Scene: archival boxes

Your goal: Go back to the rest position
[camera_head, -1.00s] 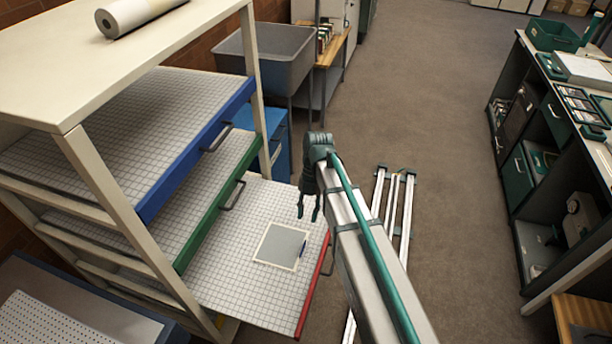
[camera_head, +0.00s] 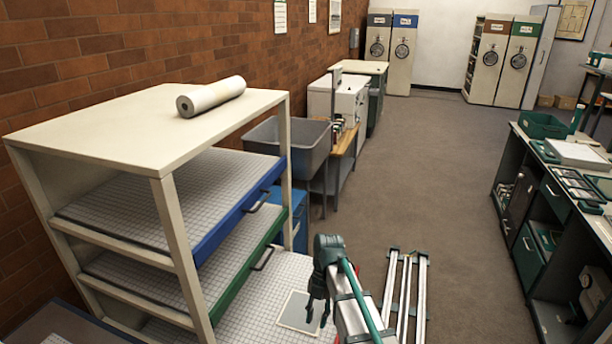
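My gripper (camera_head: 317,308) points downward at the end of my arm, in the lower middle of the head view. Its two dark fingers look spread apart, with nothing seen between them. It hangs above or in front of the open red-edged bottom drawer (camera_head: 255,318) of the cream shelf unit. A grey square sheet (camera_head: 297,313) lies on that drawer's gridded surface, partly behind the fingers. The sheet looks apart from the gripper.
A white roll (camera_head: 212,96) lies on top. A grey bin (camera_head: 290,142) stands behind. A dark workbench (camera_head: 530,215) is at right.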

